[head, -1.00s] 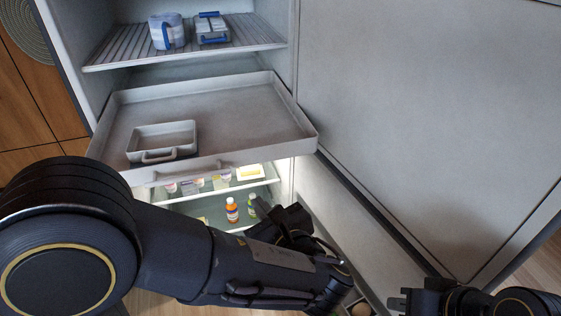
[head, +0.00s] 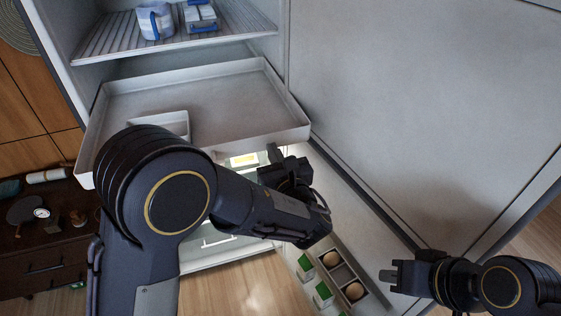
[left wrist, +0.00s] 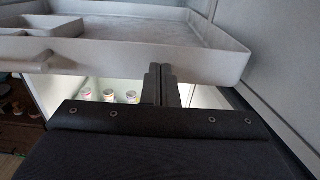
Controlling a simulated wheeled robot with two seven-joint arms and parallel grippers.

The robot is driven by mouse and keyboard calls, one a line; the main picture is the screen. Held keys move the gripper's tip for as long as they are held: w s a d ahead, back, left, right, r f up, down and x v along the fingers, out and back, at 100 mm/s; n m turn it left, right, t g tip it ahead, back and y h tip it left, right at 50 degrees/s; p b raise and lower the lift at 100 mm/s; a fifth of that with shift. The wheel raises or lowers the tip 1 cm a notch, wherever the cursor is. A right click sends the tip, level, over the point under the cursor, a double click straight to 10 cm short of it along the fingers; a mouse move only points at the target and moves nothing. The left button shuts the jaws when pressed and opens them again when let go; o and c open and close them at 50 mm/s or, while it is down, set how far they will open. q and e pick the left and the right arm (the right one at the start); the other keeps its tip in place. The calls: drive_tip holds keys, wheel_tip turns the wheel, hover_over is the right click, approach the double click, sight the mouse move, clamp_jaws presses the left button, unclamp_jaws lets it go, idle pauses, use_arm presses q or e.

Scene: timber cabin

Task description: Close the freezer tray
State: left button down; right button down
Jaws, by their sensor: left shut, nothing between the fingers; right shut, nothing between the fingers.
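The freezer tray (head: 215,97) is a wide, pale grey pull-out tray. It sticks out of the freezer compartment and holds a small light bin (head: 172,122), partly hidden by my left arm. In the left wrist view the tray's front wall (left wrist: 95,64) spans the upper part. My left gripper (head: 273,152) is shut and empty, just below the tray's front edge towards its right end. In the left wrist view its fingers (left wrist: 160,78) overlap the front wall; I cannot tell if they touch it. My right gripper (head: 390,277) is shut and empty, far to the right of the tray.
A wire shelf (head: 110,37) with wrapped packages (head: 156,21) is above the tray. The lit fridge section is below. The open freezer door (head: 420,100) stands at right, and a lower door with bins of eggs (head: 354,291) is open. A dark cabinet (head: 50,250) is at left.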

use_arm(q)
drive_tip(key=shift+w+a, duration=0.15)
drive_tip(key=shift+w, duration=0.35)
use_arm(e)
drive_tip(key=shift+r, duration=0.15)
